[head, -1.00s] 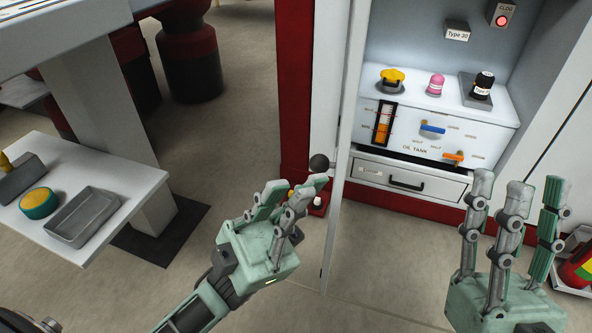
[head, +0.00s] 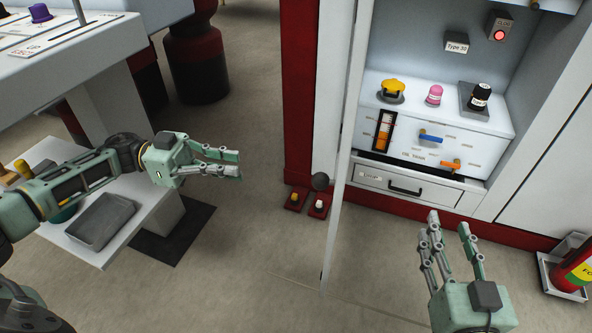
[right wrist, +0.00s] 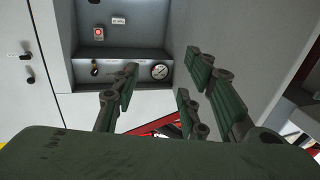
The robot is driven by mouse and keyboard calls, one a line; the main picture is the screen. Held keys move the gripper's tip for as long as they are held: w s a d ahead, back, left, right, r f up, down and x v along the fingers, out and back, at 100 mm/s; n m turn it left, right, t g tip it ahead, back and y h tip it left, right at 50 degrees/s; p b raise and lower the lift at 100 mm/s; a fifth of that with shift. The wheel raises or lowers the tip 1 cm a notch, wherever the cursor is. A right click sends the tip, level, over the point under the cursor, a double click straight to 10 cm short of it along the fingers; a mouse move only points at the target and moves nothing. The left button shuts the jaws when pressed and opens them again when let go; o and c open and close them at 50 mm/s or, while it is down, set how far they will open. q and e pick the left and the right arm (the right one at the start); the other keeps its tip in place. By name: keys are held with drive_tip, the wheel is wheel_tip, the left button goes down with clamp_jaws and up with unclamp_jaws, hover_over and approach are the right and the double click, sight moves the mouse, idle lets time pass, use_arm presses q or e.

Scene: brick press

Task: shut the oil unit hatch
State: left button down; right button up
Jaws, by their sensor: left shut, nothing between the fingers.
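The oil unit is an open cabinet (head: 430,45) at the upper right of the head view, with its oil tank front (head: 420,150) showing inside. Its pale hatch (head: 343,150) stands open, seen nearly edge-on at the left of the opening. My left gripper (head: 239,167) is shut and empty, left of the hatch and apart from it. My right gripper (head: 448,222) has its fingers spread, empty, in front of and below the cabinet. Its spread fingers (right wrist: 155,85) also show in the right wrist view, with a recess holding a red lamp and gauge beyond.
A grey drawer (head: 410,186) lies below. A fire extinguisher (head: 575,271) stands at right. The middle floor is clear.

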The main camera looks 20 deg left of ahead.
use_arm(q)
drive_tip(key=w+d+b, duration=0.2)
drive_tip(key=d, duration=1.1)
drive_tip(key=shift+d+b, duration=0.35)
use_arm(e)
drive_tip(key=s+r+t+y, duration=0.2)
drive_tip(key=r+t, duration=0.5)
drive_tip(key=r, duration=0.4)
drive_tip(key=shift+s+a+r+y, duration=0.3)
drive_tip(key=shift+s+r, duration=0.1)
drive_tip(key=shift+s, duration=0.4)
